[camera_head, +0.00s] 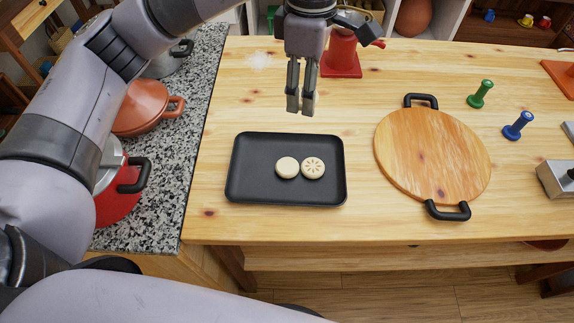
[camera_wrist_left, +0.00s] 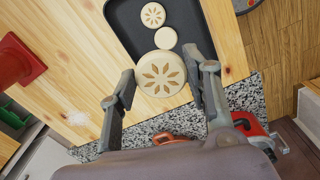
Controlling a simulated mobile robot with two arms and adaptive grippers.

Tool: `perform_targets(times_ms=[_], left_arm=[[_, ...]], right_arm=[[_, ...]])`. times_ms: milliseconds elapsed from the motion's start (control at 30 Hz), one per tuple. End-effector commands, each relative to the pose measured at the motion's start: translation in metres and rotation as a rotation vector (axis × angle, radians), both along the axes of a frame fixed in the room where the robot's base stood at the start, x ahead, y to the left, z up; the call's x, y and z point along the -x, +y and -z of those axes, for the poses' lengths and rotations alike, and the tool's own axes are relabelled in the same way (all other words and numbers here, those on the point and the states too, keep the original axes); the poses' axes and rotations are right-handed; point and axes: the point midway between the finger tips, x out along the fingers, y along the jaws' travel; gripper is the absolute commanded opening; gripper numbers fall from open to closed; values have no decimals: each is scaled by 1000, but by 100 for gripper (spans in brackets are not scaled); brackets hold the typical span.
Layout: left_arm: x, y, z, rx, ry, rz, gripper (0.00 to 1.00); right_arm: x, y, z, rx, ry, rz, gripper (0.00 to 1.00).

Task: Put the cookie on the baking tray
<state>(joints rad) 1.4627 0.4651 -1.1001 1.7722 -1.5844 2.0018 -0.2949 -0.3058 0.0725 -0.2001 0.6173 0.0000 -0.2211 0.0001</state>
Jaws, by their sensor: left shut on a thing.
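My left gripper (camera_head: 301,102) is shut on a round pale cookie (camera_wrist_left: 161,73) with a petal pattern, in the left wrist view. In the head view the fingers hide this cookie. The gripper hangs above the table, just beyond the far edge of the black baking tray (camera_head: 250,190). The tray also shows in the wrist view (camera_wrist_left: 122,17). On the tray lie a plain cookie (camera_head: 287,167) and a patterned cookie (camera_head: 313,168), side by side near its middle. My right gripper is not in view.
A round wooden board (camera_head: 432,155) with black handles lies right of the tray. A red cone-like object (camera_head: 341,55) stands behind the gripper. Green (camera_head: 480,94) and blue (camera_head: 518,126) pegs stand at right. Pots, including an orange one (camera_head: 145,106), sit on the left granite counter.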

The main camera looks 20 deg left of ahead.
Motion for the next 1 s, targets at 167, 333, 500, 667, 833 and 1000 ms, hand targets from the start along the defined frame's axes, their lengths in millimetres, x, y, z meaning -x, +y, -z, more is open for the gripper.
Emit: perform_targets(times_ms=[167, 333, 500, 667, 833, 1000], left_arm=[[-1, -4, 9, -2, 7, -63, 23], [0, -4, 49, -3, 10, -65, 23], [0, -3, 95, -3, 9, -64, 23], [0, -4, 132, -2, 7, -64, 23], [-1, -4, 151, -1, 3, -63, 23], [-1, -4, 164, -2, 4, -63, 23]], right_arm=[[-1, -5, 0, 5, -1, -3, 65], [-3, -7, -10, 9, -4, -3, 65], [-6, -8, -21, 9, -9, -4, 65], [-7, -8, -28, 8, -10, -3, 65], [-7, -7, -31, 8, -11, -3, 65], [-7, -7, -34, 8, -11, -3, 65]])
